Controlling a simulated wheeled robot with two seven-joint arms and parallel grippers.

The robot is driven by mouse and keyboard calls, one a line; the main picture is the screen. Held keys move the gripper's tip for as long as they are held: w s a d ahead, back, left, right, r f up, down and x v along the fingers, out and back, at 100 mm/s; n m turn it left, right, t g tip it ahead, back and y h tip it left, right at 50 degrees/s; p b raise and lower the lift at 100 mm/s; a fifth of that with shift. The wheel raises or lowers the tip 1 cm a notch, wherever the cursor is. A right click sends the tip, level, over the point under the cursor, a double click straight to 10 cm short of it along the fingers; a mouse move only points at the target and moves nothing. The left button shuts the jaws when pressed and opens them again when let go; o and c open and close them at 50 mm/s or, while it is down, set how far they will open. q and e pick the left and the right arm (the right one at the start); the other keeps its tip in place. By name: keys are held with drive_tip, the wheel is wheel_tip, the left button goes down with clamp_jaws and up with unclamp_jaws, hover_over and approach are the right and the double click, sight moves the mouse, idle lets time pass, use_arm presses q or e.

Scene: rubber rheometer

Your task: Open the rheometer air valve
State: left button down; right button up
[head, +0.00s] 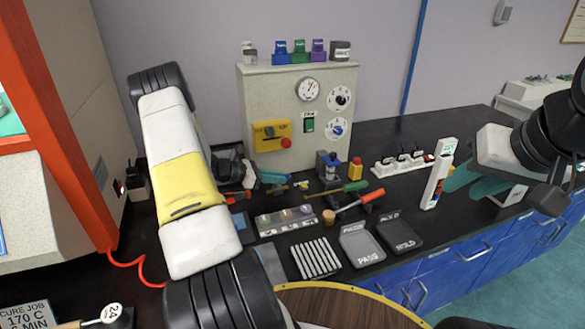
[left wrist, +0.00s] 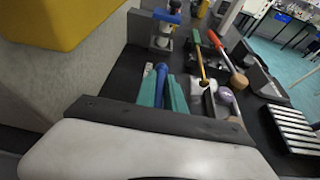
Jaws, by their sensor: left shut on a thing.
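The rheometer (head: 45,215) is the large machine with an orange frame at the left. A red hose (head: 125,262) runs from its front edge. My left gripper (head: 274,178) points right, low in front of the grey control panel. In the left wrist view, its teal fingers (left wrist: 162,90) are shut on a slim blue handle (left wrist: 161,74). I cannot tell whether this handle belongs to the air valve; its lower part is hidden. My right gripper (head: 472,183) is at the far right, its teal fingers apart and empty, partly behind a white upright device (head: 438,175).
The control panel (head: 255,95) carries dials and a yellow box with a red knob (head: 286,142). A blue-topped fitting (head: 329,166) stands near my left fingers. Screwdrivers (head: 350,187), a sample rack (head: 286,221) and PASS (head: 361,246) and HOLD (head: 399,235) trays crowd the black bench.

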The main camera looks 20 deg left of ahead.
use_arm(q)
drive_tip(key=c, duration=1.6)
unclamp_jaws()
drive_tip(key=shift+s+a+f, duration=0.1)
drive_tip(key=shift+f, duration=0.2)
drive_tip(key=shift+o, duration=0.6)
drive_tip(key=shift+r, duration=0.1)
drive_tip(key=v, duration=0.7)
drive_tip(key=shift+s+a+r, duration=0.2)
drive_tip(key=shift+a, duration=0.05)
drive_tip(key=s+d+r+m+g+y, duration=0.1)
drive_tip(key=s+d+r+m+g, duration=0.25)
drive_tip(key=d+r+m, duration=0.4)
drive_tip(key=s+d+r+m+g+y, duration=0.2)
drive_tip(key=s+d+r+m, duration=0.2)
drive_tip(key=d+r, duration=0.5)
drive_tip(key=s+d+r+m+t+y, duration=0.1)
drive_tip(key=s+d+r+m+y, duration=0.1)
drive_tip(key=s+r+m, duration=0.3)
drive_tip(key=s+d+r+m+t+y, duration=0.2)
drive_tip(key=s+r+m, duration=0.4)
drive_tip(key=s, duration=0.8)
drive_tip(key=d+m+y, duration=0.1)
drive_tip(key=m, duration=0.2)
drive_tip(key=shift+s+d+r+m+y, duration=0.15)
drive_tip(key=shift+m+y, duration=0.15)
drive_tip(key=shift+m, duration=0.05)
